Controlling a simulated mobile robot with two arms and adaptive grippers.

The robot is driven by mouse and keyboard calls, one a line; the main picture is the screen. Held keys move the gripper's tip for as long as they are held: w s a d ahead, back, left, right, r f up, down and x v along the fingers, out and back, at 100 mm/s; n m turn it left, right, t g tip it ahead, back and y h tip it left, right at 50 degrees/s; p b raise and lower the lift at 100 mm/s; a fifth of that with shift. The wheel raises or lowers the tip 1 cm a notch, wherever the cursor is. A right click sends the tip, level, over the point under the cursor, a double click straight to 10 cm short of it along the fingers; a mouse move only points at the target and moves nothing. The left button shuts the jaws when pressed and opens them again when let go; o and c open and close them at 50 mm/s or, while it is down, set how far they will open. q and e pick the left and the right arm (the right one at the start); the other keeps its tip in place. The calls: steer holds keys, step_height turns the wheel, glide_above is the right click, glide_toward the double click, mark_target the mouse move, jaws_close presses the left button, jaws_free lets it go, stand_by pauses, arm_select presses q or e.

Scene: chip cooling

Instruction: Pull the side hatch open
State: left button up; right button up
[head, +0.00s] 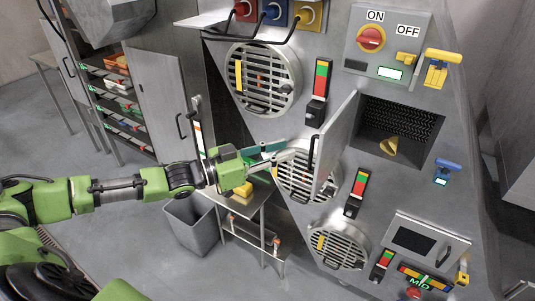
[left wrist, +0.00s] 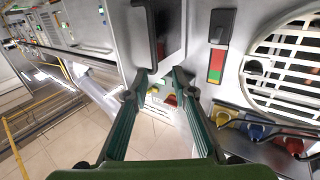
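The grey side hatch door (head: 336,140) stands swung out at the left of its dark square opening (head: 418,118) in the head view. A yellow piece (head: 389,147) shows inside the opening. The door's black handle (head: 312,152) is on its left part. My left gripper (head: 287,152) is left of the door, its fingers pointing toward the handle. In the left wrist view my left gripper (left wrist: 160,84) has its fingers spread with nothing between them. What looks like the door and its handle (left wrist: 154,30) lies beyond the fingertips. My right gripper is out of view.
Round vents (head: 264,78) and red-green indicators (head: 320,80) line the machine's face. A red knob (head: 371,38) sits by ON/OFF labels. A smaller windowed hatch (head: 448,239) is lower right. A side table (head: 245,203) and grey bin (head: 190,222) stand below my left arm.

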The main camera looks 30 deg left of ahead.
arm_select(q)
steer(key=shift+v, duration=1.8)
steer(key=shift+w, duration=0.1)
